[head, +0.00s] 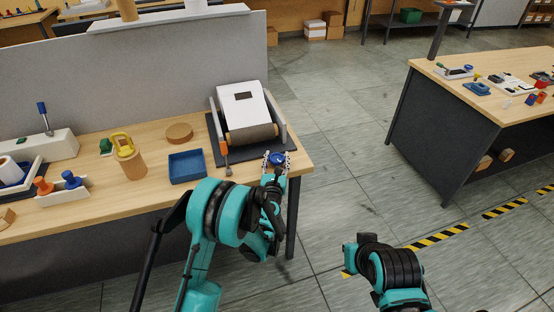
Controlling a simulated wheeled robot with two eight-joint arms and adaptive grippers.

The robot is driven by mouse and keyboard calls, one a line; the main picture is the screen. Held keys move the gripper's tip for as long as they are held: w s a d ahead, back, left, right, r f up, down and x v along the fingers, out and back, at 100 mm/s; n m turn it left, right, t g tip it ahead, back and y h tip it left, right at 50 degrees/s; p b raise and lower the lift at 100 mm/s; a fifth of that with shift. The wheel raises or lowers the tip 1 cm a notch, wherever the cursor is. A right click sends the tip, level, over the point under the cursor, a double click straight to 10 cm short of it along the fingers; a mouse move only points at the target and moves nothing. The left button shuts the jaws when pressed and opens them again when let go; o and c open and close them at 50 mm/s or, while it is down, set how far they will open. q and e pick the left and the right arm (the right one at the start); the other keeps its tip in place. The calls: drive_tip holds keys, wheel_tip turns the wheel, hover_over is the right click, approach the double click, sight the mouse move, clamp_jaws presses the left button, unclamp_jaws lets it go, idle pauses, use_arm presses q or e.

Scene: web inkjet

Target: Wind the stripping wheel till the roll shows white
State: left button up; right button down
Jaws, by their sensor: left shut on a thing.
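The white machine (243,103) stands on a dark mat (215,142) at the right end of the left workbench. The roll (252,134) along its front looks brownish, not white. A small blue round part (277,157), which looks like the wheel or its knob, sits at the machine's front right corner. My left gripper (276,160) is shut on this blue part, its fingers at either side. The fingers hide some of it. My right arm's end (358,247) is low, over the floor and away from the bench; its fingers are not clear.
A blue tray (187,166), a cork disc (179,133), and a wooden cylinder with a yellow handle (125,144) stand left of the machine. An orange-tipped tool (225,153) lies at the mat's front. A second workbench (440,80) stands right, beyond open floor.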

sight(277, 157)
use_arm(q)
drive_tip(key=shift+m+g+h, duration=0.3)
drive_tip(key=shift+m+h, duration=0.8)
drive_tip(key=shift+h, duration=0.6)
drive_tip(key=o, duration=1.2)
drive_tip(key=shift+c, duration=0.2)
wheel_tip(277, 157, up, 10)
